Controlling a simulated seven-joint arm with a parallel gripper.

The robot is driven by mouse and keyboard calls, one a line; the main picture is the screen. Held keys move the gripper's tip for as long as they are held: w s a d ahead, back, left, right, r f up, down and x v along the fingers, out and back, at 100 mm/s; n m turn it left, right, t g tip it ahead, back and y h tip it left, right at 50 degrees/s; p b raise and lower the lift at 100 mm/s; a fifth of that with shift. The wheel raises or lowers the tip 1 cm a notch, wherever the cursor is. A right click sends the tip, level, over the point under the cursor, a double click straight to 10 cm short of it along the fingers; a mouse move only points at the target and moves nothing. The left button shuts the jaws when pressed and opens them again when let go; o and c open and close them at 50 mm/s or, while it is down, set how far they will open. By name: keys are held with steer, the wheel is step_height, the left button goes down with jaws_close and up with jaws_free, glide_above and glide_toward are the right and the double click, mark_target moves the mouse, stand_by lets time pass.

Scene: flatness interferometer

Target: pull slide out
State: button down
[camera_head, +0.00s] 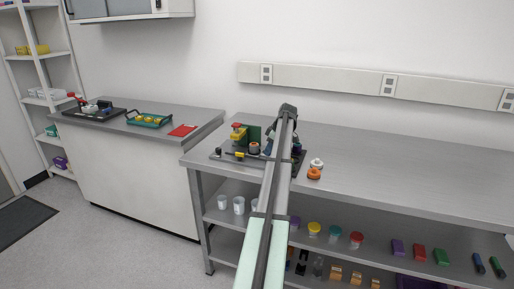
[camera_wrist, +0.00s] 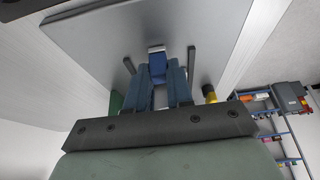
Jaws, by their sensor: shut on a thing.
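The interferometer stands on a dark base plate (camera_head: 228,156) at the left end of the long metal bench. It carries a yellow-and-red part (camera_head: 238,133), a green upright plate (camera_head: 255,131) and a black-and-orange round part (camera_head: 254,148). My arm crosses in front of its right side, so the slide cannot be made out in the head view. In the wrist view my gripper (camera_wrist: 160,78) has its two blue fingers closed on a small blue piece (camera_wrist: 158,66) with a pale end. This piece appears to be the slide's grip. How far out the slide stands cannot be told.
An orange ring-shaped part (camera_head: 314,173) and a white one (camera_head: 317,163) lie just right of the base plate. The bench top (camera_head: 420,165) farther right is clear. In the wrist view dark posts (camera_wrist: 191,62) flank the fingers, and a yellow part (camera_wrist: 209,93) is close by at right.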

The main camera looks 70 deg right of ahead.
steer(key=shift+s, duration=1.45)
steer(key=c, duration=1.4)
jaws_free()
steer(key=shift+s, duration=0.1)
steer(key=o, duration=0.4)
steer(key=shift+r, duration=0.1)
steer(key=v, duration=1.3)
steer(key=shift+r, duration=0.25)
